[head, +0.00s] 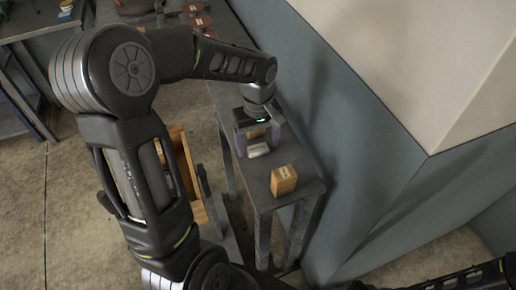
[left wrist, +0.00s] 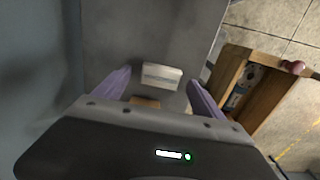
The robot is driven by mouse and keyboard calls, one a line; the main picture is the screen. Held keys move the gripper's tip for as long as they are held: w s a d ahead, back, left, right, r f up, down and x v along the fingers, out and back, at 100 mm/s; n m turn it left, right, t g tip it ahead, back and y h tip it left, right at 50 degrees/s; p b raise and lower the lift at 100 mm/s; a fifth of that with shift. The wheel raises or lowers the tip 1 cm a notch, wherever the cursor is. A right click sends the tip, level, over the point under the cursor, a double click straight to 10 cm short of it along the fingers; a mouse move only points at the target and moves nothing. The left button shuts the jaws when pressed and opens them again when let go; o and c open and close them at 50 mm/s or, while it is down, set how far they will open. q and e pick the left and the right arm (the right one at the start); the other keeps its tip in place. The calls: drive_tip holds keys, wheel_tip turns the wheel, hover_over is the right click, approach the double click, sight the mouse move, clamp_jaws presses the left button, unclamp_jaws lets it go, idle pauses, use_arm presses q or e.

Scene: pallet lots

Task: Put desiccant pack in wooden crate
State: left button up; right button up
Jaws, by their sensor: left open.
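The desiccant pack, a small whitish packet with a printed label (head: 258,150), lies on a narrow dark grey table (head: 286,151); it also shows in the left wrist view (left wrist: 161,76). My left gripper (head: 256,140) is open above the table, close to the pack. In the left wrist view the pack appears beyond the purple fingers, between their lines. The wooden crate (head: 192,180) stands beside the table, partly hidden by my left arm. It shows at the right of the left wrist view (left wrist: 262,68) with things inside. My right gripper is out of view.
A wooden block with a pale label (head: 284,181) stands at the table's near end. Another wooden-coloured item (left wrist: 146,101) sits between the finger lines, partly hidden by my gripper. A blue-grey wall (head: 350,130) rises close along the table's right side.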

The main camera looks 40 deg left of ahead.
sight(257, 147)
use_arm(q)
drive_tip(key=shift+f, duration=0.2)
drive_tip(key=shift+c, duration=0.2)
drive_tip(key=c, duration=1.5)
wheel_tip(257, 147, up, 10)
drive_tip(key=shift+r, duration=0.1)
idle(0.5)
